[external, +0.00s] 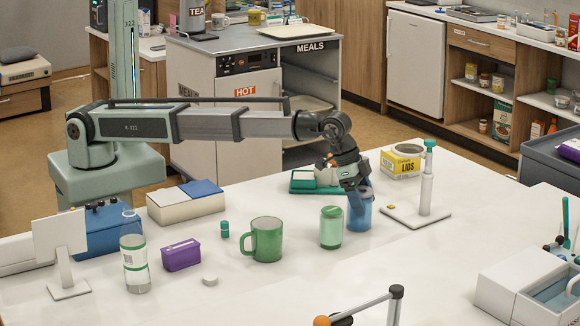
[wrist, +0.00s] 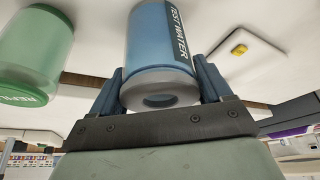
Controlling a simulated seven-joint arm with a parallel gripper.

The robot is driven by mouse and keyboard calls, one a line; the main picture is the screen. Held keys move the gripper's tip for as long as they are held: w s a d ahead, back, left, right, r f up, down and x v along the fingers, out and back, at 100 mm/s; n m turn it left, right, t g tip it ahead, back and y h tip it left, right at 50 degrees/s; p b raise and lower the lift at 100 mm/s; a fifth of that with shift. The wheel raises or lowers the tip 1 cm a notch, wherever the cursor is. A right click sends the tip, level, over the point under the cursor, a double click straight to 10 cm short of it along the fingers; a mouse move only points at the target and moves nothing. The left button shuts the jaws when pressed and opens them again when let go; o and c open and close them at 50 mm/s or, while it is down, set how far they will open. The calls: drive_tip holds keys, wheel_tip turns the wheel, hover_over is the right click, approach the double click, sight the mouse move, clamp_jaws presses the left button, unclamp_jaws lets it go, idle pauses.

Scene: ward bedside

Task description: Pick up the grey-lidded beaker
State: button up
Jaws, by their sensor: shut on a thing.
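The grey-lidded beaker is a blue, see-through beaker (external: 362,220) right of the centre of the white table, partly hidden by my gripper. In the wrist view the blue beaker (wrist: 150,45) fills the top middle, with a dark label reading partly "WATER" and a grey lid (wrist: 158,97) with a round opening. My gripper (external: 354,203) points down over it from above. In the wrist view my gripper (wrist: 160,88) has one finger on each side of the beaker near its lid, shut on it. I cannot tell whether its base touches the table.
A green-lidded beaker (external: 331,230) stands close on the left, with a green mug (external: 264,240) beyond it. On the right is a flat stand (external: 414,217) with a white post. A yellow LIDS box (external: 402,163) stands behind. The table front is mostly clear.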

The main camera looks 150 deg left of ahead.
drive_tip(key=c, duration=0.6)
drive_tip(key=shift+c, duration=0.3)
drive_tip(key=shift+r, duration=0.15)
